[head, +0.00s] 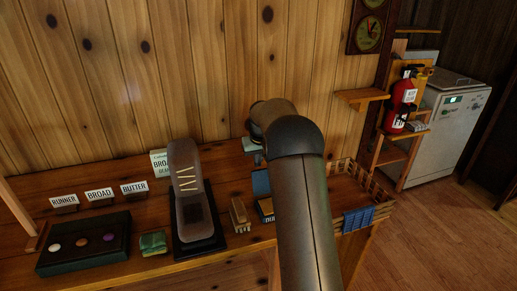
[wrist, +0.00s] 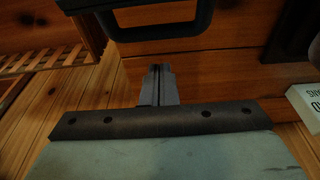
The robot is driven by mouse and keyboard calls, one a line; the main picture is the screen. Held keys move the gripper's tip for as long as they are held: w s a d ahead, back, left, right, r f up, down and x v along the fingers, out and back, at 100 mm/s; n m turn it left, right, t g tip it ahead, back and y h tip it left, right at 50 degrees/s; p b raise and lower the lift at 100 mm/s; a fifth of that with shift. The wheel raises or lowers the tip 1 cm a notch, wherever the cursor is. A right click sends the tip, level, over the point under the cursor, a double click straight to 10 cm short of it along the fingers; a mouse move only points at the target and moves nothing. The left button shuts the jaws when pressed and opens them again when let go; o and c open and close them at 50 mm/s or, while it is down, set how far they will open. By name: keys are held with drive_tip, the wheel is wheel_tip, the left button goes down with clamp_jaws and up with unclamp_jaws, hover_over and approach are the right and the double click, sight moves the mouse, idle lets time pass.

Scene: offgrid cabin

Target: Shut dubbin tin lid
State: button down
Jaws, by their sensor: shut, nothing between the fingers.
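The dubbin tin (head: 266,208) is a small dark box with pale letters at its front, on the bench in the head view. Its blue lid (head: 261,183) stands raised behind it. My arm covers the tin's right part, so its full shape is hidden. My gripper (head: 257,160) is above and behind the raised lid, near the wall, and partly hidden by my arm. In the wrist view its narrow fingers (wrist: 157,72) are together and empty. I cannot make out the tin in the wrist view.
A boot (head: 190,190) on a black stand and a brush (head: 239,215) are left of the tin. A slatted basket (head: 377,190) with blue cloth is to the right. A lettered white block (wrist: 305,105) and a dark loop-shaped bar (wrist: 160,30) show in the wrist view.

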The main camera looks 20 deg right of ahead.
sight(264, 179)
drive_tip(key=shift+f, duration=0.4)
drive_tip(key=s, duration=0.1)
drive_tip(key=s+r, duration=0.1)
drive_tip(key=s+p, duration=0.1)
drive_tip(key=shift+s+a+r, duration=0.15)
drive_tip(key=shift+a+r, duration=0.05)
drive_tip(key=shift+a, duration=0.05)
drive_tip(key=shift+s+d+f+b, duration=0.1)
drive_tip(key=shift+b, duration=0.2)
